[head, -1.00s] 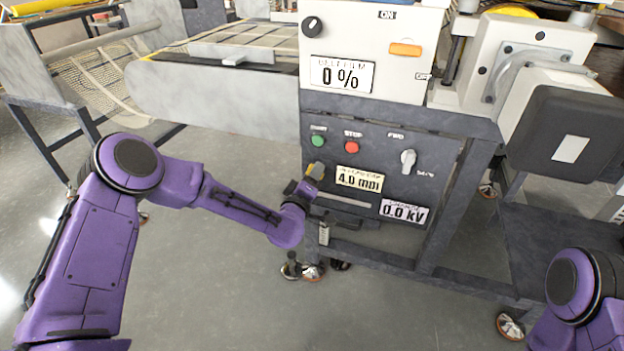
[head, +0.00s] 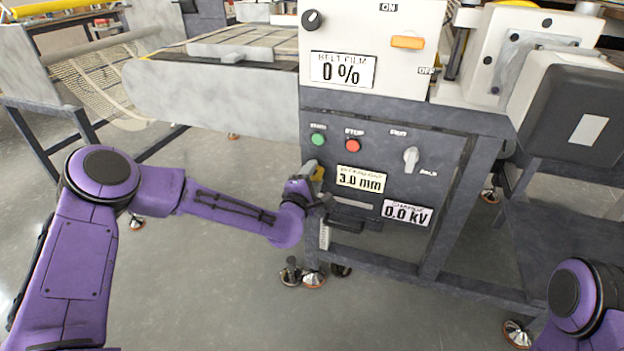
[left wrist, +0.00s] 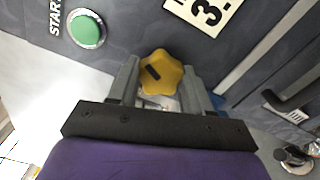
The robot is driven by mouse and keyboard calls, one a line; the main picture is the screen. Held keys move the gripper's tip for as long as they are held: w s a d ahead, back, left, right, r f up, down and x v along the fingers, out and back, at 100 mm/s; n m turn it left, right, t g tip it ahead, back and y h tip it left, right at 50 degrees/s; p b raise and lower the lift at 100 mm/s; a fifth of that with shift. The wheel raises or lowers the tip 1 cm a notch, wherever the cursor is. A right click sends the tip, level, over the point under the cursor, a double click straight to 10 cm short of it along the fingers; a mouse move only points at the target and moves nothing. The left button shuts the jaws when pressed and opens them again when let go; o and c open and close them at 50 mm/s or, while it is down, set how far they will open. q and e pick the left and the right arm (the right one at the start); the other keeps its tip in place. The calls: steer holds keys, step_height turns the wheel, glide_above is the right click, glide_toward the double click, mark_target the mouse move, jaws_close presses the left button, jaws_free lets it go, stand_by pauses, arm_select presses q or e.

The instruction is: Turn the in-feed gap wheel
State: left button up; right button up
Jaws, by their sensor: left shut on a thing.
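The in-feed gap wheel is a yellow lobed knob with a dark mark (left wrist: 160,73) on the machine's dark front panel. In the head view only a bit of the wheel (head: 319,173) shows past my gripper. My left gripper (head: 312,180) is at the wheel; in the left wrist view its two grey fingers (left wrist: 165,88) stand on either side of the wheel and are shut on it. The gap display (head: 361,180) beside it reads 3.0 mm. My right gripper is out of view; only part of my right arm shows at the lower right.
A green start button (head: 318,139) and a red stop button (head: 352,145) sit above the wheel. A grey selector switch (head: 411,158) and a 0.0 kV display (head: 406,213) are to the right. A drawer-like handle (head: 345,223) lies just below. Open floor is at front.

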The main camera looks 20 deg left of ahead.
arm_select(q)
steer(key=shift+n, duration=0.3)
steer(key=o, duration=1.1)
steer(key=shift+c, duration=0.2)
steer(key=s+p, duration=0.1)
steer(key=s, duration=0.9)
steer(key=shift+s+a, duration=0.2)
steer(key=shift+s, duration=0.1)
